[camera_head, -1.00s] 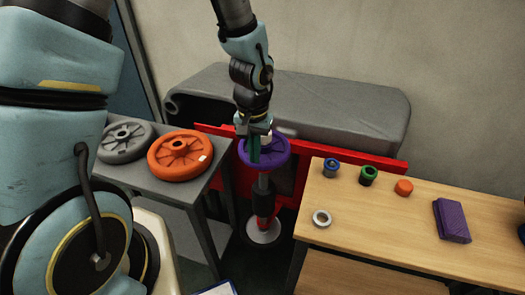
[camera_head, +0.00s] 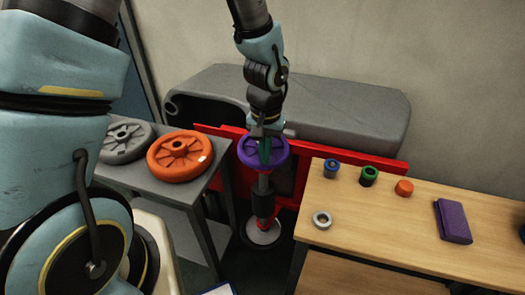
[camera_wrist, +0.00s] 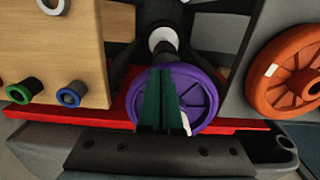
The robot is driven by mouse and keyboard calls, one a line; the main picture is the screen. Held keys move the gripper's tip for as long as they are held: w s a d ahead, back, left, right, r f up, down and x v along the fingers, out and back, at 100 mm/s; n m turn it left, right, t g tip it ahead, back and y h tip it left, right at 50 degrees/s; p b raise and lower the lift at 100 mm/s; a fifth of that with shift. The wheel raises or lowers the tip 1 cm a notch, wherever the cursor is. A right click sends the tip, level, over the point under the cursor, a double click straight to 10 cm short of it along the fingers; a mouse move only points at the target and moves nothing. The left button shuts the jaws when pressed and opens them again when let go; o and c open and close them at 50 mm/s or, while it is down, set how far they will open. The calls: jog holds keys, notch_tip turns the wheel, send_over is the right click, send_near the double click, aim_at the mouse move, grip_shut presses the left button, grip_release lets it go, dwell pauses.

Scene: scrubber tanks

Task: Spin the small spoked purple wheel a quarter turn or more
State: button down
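The purple spoked wheel (camera_head: 277,146) lies flat on top of an upright post with a dark sleeve and round foot. It also shows in the wrist view (camera_wrist: 205,88), with a white mark near its rim at the bottom. My gripper (camera_head: 265,160) is over the wheel, pointing down. In the wrist view its two green fingers (camera_wrist: 161,73) are together, with no clear gap or object between them. They overlap the wheel's left and middle part and hide some spokes. I cannot tell whether the fingertips reach between the spokes or touch them.
An orange wheel (camera_head: 180,156) and a grey wheel (camera_head: 125,141) lie on the grey table at left. A wooden table (camera_head: 400,225) at right bears small rings, an orange piece and a purple block (camera_head: 453,221). A red bar (camera_head: 340,158) and grey tank (camera_head: 330,105) stand behind.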

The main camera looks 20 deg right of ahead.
jog(key=shift+d, duration=0.2)
notch_tip(320, 180, up, 7)
jog(key=p, duration=0.5)
jog(key=shift+p, duration=0.35)
dwell(0.5)
